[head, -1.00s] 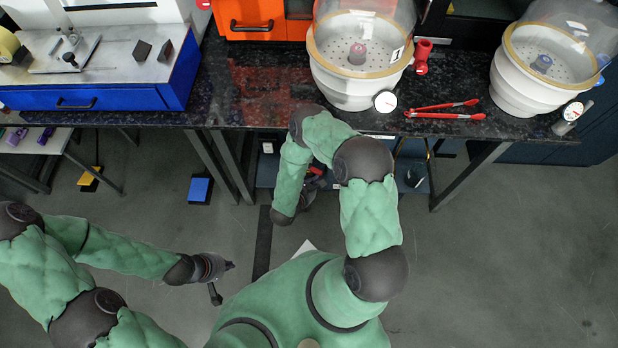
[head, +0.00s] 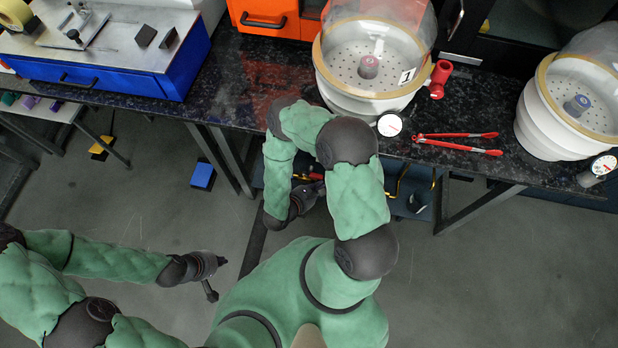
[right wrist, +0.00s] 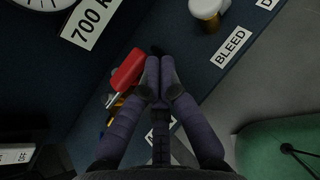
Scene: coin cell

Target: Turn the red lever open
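The red lever (right wrist: 127,70) shows in the right wrist view, slanting beside a dark blue panel with a metal stem at its lower end. My right gripper (right wrist: 159,68) has its two fingertips together just right of the lever, which is not between them. Whether a finger touches it I cannot tell. In the head view my right gripper (head: 312,192) is below the bench edge, with a bit of red beside it, partly hidden by my arm. My left gripper (head: 218,262) hangs over the floor, away from everything; its fingers are too small to read.
The right wrist view shows a BLEED label (right wrist: 231,47), a white-and-brass knob (right wrist: 206,10) and part of a gauge (right wrist: 44,3). On the bench stand two domed chambers (head: 345,98) (head: 545,130) and red tongs (head: 455,145). The floor around my left gripper is clear.

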